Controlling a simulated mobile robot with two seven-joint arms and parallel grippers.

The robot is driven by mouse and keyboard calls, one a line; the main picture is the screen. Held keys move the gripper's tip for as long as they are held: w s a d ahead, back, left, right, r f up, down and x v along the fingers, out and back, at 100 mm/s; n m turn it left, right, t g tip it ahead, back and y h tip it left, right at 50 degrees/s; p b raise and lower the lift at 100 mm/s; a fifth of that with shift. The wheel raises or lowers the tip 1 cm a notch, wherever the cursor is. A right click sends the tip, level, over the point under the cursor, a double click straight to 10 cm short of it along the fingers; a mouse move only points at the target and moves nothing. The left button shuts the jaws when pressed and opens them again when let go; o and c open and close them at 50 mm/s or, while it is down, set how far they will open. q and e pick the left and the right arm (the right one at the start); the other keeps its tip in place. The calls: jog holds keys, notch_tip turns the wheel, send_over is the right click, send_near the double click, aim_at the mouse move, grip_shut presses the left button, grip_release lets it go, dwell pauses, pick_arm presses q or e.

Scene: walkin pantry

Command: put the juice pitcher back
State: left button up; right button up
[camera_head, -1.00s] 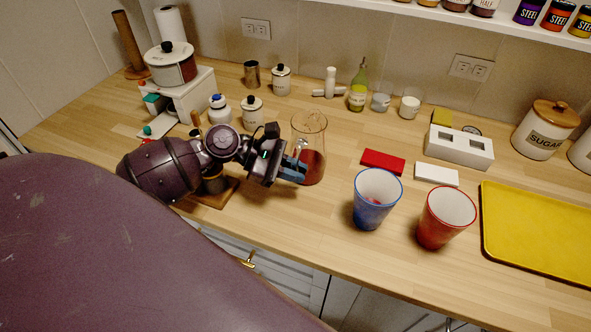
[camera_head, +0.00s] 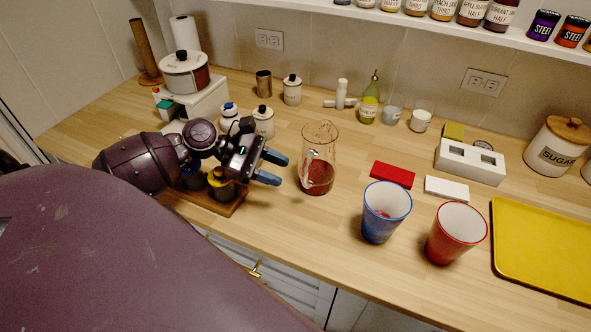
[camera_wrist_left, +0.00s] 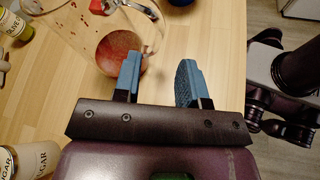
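The glass juice pitcher (camera_head: 318,160) stands upright on the wooden counter, with a little red juice at its bottom. A blue cup (camera_head: 384,213) with some red inside and a red cup (camera_head: 455,234) stand to the right. My right gripper is not in view.
A red block (camera_head: 392,175) and a white block (camera_head: 446,188) lie right of the pitcher. A yellow tray (camera_head: 545,245) is at the far right. A wooden board (camera_head: 232,205) with small jars is under my left arm. Canisters and bottles line the back.

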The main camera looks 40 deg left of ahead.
pick_arm(q)
jog(key=shift+v, duration=2.55)
jog(key=shift+d, duration=0.1)
